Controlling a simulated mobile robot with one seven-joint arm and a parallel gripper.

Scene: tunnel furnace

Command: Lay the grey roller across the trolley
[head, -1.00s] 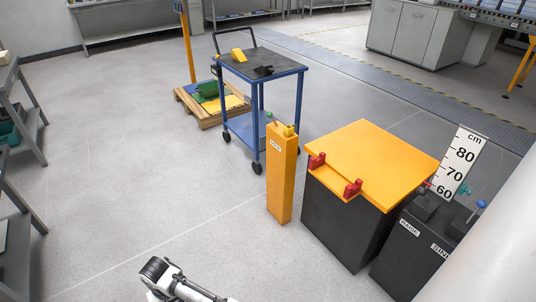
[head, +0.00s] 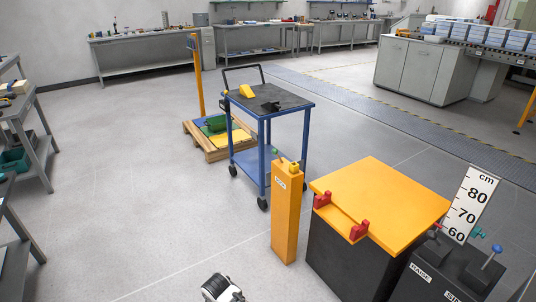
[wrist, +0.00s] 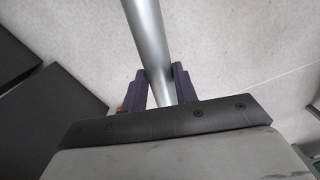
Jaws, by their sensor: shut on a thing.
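The grey roller (wrist: 146,30) is a smooth metallic tube in the wrist view. My gripper (wrist: 160,84) is shut on it, a dark jaw on each side. The roller runs from the jaws past the top edge of that view, so its far end is hidden. The trolley (head: 285,96) stands upright in the head view, with a blue frame, a dark top, a lower shelf and a black handle at the back left. The roller and jaws do not show in the head view; only a piece of my arm shows at its bottom edge.
A yellow block (head: 247,91) and a black piece (head: 270,106) lie on the trolley top. An orange post (head: 286,215) and an orange-topped black cabinet (head: 385,195) with red brackets stand in front of it. A pallet (head: 215,148) stands behind left. Floor at left is clear.

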